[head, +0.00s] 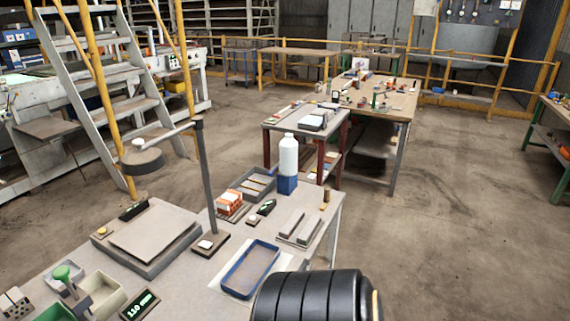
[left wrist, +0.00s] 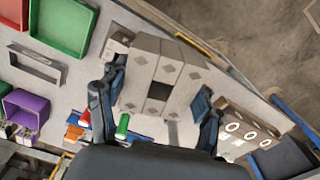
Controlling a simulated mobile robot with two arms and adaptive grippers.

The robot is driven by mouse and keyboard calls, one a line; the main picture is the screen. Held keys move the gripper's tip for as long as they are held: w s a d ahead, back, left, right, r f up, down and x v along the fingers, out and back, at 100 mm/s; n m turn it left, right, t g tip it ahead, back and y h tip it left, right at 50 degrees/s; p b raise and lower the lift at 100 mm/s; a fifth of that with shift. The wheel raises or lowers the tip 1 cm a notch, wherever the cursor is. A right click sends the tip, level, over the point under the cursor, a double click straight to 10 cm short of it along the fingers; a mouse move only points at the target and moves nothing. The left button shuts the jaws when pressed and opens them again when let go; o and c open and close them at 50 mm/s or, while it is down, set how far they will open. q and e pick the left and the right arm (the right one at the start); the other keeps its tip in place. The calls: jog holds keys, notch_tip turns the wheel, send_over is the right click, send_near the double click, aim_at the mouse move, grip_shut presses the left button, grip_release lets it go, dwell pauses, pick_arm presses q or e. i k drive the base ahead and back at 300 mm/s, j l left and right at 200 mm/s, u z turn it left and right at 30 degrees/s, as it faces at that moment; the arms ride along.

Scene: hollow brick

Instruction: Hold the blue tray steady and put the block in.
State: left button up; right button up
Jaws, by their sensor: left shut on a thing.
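The blue tray (head: 267,275) lies on a white sheet on the workbench, near the bottom middle of the head view. It looks empty. In the left wrist view, my left gripper (left wrist: 158,108) has a finger on each side of a light grey hollow block (left wrist: 145,65) and is shut on it. The block has a dark square opening facing the camera. The left gripper does not show in the head view. My right gripper is in neither view.
Beside the tray on the workbench (head: 190,275) are grey bars (head: 291,224), orange bricks (head: 230,203), a white bottle (head: 288,155) on a blue stand, a lamp post (head: 206,180) and a flat scale (head: 150,238). The left wrist view shows green (left wrist: 62,22) and purple (left wrist: 28,107) bins.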

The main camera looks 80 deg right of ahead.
aim_at(248, 273)
jog(key=k+l+z, duration=0.2)
jog(key=l, duration=0.45)
jog(key=l+z, duration=0.25)
jog(key=l, duration=0.45)
jog(key=k+l+z, duration=0.2)
jog(key=l, duration=0.95)
